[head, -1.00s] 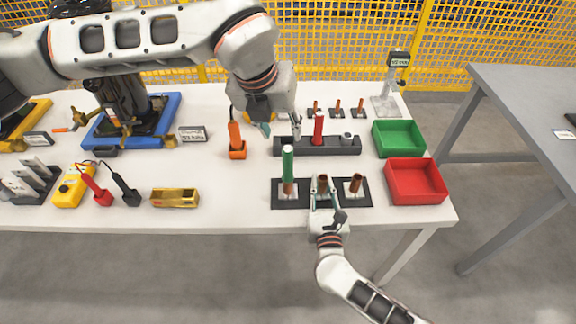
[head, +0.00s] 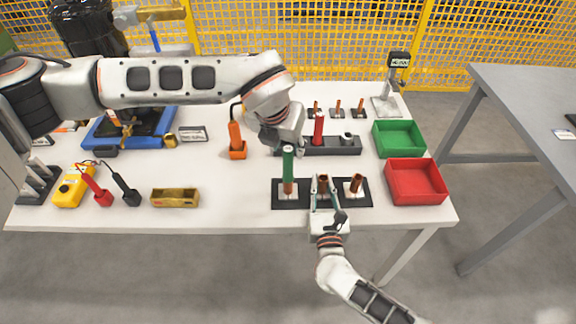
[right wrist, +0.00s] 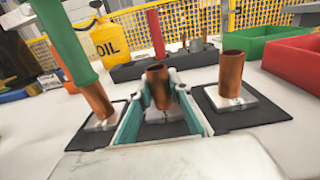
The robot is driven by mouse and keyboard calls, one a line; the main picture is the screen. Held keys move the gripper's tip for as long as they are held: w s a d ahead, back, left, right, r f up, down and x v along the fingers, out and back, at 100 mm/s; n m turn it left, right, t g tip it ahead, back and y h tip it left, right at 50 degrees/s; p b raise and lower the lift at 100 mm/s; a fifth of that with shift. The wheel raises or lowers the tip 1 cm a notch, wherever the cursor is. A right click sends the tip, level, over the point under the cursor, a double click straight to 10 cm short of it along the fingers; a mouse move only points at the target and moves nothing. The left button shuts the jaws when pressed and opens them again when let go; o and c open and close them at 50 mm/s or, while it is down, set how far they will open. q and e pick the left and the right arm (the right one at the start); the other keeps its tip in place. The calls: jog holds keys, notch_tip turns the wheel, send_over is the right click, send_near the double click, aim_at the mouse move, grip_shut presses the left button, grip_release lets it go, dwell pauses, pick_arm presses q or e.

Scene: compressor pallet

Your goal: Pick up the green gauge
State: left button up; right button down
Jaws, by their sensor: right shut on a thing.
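The green gauge (head: 288,168) stands upright over the left copper tube on a black base plate (head: 301,204) in the head view. In the right wrist view, the green gauge (right wrist: 62,38) is at the upper left, above the left copper tube (right wrist: 97,101). My left gripper (head: 286,140) is right at the top of the green gauge in the head view. Its fingers are mostly hidden by its wrist, so I cannot tell whether it grips. My right gripper (head: 324,188) is shut on the middle copper tube (right wrist: 158,87), with one finger on each side.
The right copper tube (head: 355,184) stands close beside my right gripper. Behind are a dark holder (head: 333,151) and a red gauge (head: 319,129). A red bin (head: 390,182) and a green bin (head: 378,139) are at the right.

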pick_arm(q)
jog(key=shift+x, duration=1.25)
grip_shut()
notch_tip(320, 180, up, 10)
jog(key=shift+r, duration=0.1)
pick_arm(e)
jog(key=shift+f, duration=0.1)
jog(key=c, duration=1.8)
grip_release()
